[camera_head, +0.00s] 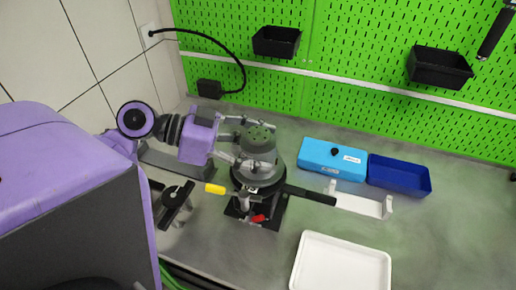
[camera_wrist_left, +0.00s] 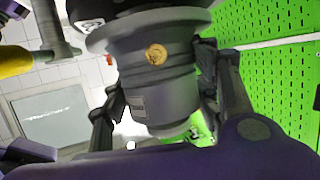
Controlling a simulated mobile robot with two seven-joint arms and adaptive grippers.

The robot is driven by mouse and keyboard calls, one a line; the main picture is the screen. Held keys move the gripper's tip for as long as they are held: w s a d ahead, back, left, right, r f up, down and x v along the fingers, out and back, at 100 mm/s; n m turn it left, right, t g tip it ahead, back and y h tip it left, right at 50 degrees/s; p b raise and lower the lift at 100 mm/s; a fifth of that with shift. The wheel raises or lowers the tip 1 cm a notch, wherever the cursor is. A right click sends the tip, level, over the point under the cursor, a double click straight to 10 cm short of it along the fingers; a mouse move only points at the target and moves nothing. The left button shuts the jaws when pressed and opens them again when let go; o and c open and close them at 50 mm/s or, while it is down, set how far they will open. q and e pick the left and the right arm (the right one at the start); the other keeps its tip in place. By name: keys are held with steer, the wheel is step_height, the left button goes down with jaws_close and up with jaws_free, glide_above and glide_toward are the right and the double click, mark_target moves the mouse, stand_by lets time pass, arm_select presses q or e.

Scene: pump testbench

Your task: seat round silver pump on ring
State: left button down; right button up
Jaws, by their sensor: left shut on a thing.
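The round silver pump (camera_head: 259,140) is grey, with a dotted domed end up in the head view. My left gripper (camera_head: 246,145) is shut on its sides, one finger on each side. In the left wrist view the pump (camera_wrist_left: 155,80) fills the middle, between the fingers, with a small round tan mark and a label on its body. The dark ring (camera_head: 273,184) sits on a black stand directly under the pump. The pump looks upright over it, but I cannot tell whether it is fully seated. My right gripper is not in view.
The stand has a yellow-tipped handle (camera_head: 215,189), a red-tipped lever (camera_head: 259,218) and a black bar (camera_head: 310,195). A white tray (camera_head: 341,236), light blue box (camera_head: 333,159) and dark blue bin (camera_head: 400,175) lie to the right. Green pegboard rises behind.

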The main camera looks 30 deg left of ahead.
arm_select(q)
steer(key=shift+f, duration=0.25)
stand_by(0.8)
steer(key=shift+f, duration=0.25)
stand_by(0.4)
steer(key=c, duration=0.6)
jaws_free()
steer(key=shift+f, duration=0.1)
steer(key=shift+o, duration=0.2)
steer(key=shift+s+f, duration=0.1)
steer(key=shift+f, duration=0.1)
steer(key=v, duration=1.2)
steer(key=shift+r, duration=0.15)
